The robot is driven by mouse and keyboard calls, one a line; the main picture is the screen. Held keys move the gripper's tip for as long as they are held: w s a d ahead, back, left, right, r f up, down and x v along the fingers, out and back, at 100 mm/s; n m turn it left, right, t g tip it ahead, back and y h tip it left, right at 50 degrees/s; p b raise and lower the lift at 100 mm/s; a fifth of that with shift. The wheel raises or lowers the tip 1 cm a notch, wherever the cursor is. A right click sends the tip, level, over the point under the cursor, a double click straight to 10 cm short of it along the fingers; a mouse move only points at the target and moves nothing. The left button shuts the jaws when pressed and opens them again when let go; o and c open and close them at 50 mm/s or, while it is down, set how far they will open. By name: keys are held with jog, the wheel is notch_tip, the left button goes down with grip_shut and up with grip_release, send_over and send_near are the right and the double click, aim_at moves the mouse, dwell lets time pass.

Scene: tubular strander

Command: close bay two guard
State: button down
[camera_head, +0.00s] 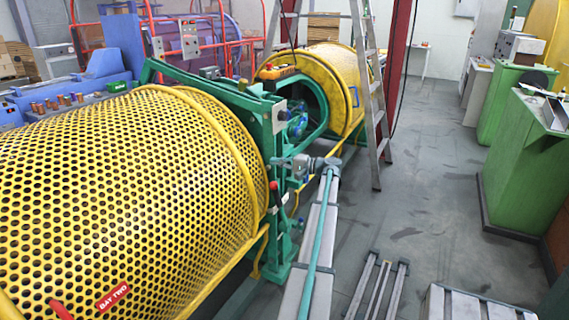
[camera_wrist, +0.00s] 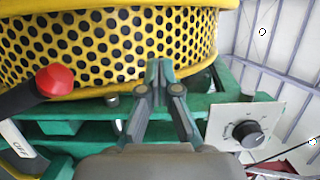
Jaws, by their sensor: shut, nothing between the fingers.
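The bay two guard (camera_head: 130,180) is a yellow perforated half-cylinder cover, with a red "BAY TWO" label (camera_head: 112,297) low on its side. In the head view it lies over the machine at the left. Its lower edge is partly out of frame, so I cannot tell whether it is fully down. In the wrist view the guard (camera_wrist: 120,45) fills the top, behind my gripper (camera_wrist: 158,72). My gripper's fingertips are together and empty, just in front of the guard's yellow rim; contact is unclear. A red ball knob (camera_wrist: 55,80) on a black lever is at left.
A plate with a black dial (camera_wrist: 247,132) is right of my gripper, on the green frame (camera_head: 285,240). A stepladder (camera_head: 367,80) stands beyond. Green cabinets (camera_head: 520,150) line the right side.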

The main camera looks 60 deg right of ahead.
jog(key=w+a+p, duration=0.1)
jog(key=w+a, duration=0.3)
jog(key=a, duration=0.1)
jog(key=shift+w, duration=0.35)
jog(key=shift+a, duration=0.1)
